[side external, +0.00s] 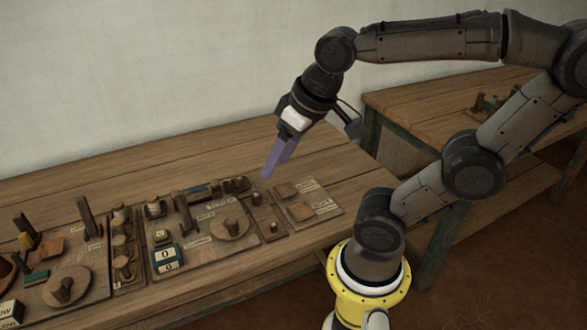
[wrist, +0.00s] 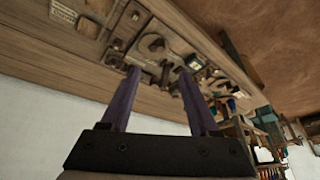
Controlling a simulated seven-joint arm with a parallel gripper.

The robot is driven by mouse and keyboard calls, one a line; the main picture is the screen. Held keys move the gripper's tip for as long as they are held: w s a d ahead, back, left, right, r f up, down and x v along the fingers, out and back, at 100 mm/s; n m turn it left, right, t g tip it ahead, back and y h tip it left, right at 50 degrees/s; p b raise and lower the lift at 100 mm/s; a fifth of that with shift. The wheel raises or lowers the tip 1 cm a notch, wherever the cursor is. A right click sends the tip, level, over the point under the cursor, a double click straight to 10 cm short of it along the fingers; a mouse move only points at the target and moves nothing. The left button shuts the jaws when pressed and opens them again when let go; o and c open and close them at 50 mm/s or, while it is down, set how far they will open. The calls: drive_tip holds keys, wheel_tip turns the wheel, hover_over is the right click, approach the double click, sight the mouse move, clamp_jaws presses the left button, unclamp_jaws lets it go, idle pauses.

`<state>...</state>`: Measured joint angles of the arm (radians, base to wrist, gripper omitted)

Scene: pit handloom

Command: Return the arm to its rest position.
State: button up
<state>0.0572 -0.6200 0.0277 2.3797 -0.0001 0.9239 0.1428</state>
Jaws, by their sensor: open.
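My gripper (side external: 270,172) hangs above the right end of the long wooden table in the side external view, its purple fingers pointing down and a little left. It is empty and clear of the things below. In the wrist view the two purple fingers of my gripper (wrist: 160,75) stand apart with nothing between them. My arm arches up from a yellow-ringed base at the lower right. A wooden board with two square pads (side external: 308,198) and a narrow board with small knobs (side external: 265,216) lie near the gripper.
The wooden table (side external: 365,190) carries several boards. One holds a round disc with a peg (side external: 230,226) and a counter showing zeros (side external: 167,258); another disc (side external: 66,287) is at left. A second table (side external: 415,115) stands at right. The tabletop's right end is bare.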

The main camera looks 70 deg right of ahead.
drive_tip(key=s, duration=0.1)
drive_tip(key=s+f+n, duration=0.1)
drive_tip(key=s+a+n, duration=0.1)
drive_tip(key=shift+f+t, duration=0.15)
drive_tip(key=shift+t, duration=0.15)
